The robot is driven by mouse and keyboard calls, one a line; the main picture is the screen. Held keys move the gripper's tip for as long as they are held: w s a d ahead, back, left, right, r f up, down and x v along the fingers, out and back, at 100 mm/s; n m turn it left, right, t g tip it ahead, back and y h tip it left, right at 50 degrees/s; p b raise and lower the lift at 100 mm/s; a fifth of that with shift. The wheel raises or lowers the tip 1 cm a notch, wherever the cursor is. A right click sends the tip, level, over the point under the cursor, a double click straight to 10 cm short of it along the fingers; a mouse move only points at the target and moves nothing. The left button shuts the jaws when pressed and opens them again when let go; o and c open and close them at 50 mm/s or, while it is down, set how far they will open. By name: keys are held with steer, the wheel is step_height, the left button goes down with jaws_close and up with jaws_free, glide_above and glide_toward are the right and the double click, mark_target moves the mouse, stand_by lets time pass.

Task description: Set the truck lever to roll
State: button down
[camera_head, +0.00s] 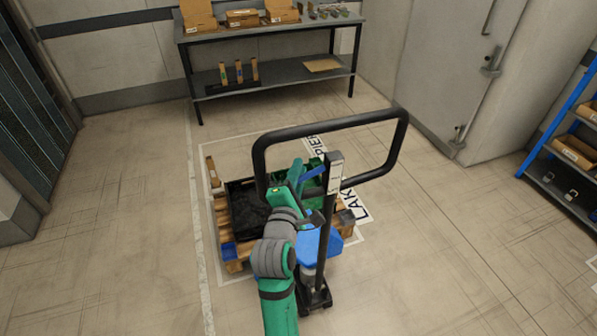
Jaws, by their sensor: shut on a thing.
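The pallet truck's black loop handle (262,150) rises in the middle of the head view. Its upright post (325,225) carries a pale label plate near the top. A small blue lever (315,172) sticks out to the left of the post, just below the loop. My green and grey arm reaches up from the bottom. My gripper (301,181) is at the blue lever, beside the post, and is shut on it. My wrist hides much of the grip and the fingertips are hard to make out. The lever's exact setting cannot be told.
Behind the post, a wooden pallet (232,266) bears a black crate (238,182) and a green crate (313,197) inside a marked floor area. A grey table (275,79) with boxes stands at the back. A blue-framed shelf (553,135) is at right. Floor on both sides is clear.

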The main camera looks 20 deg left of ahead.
steer(key=shift+s+a+r+m+g, duration=0.1)
steer(key=shift+a+r+m+g, duration=0.05)
steer(key=shift+r+m+g, duration=0.4)
steer(key=shift+s+a+r+m+g, duration=0.1)
steer(key=shift+r+m+g, duration=0.25)
steer(key=shift+r+m, duration=0.4)
steer(key=shift+f, duration=0.1)
steer(key=c, duration=2)
jaws_free()
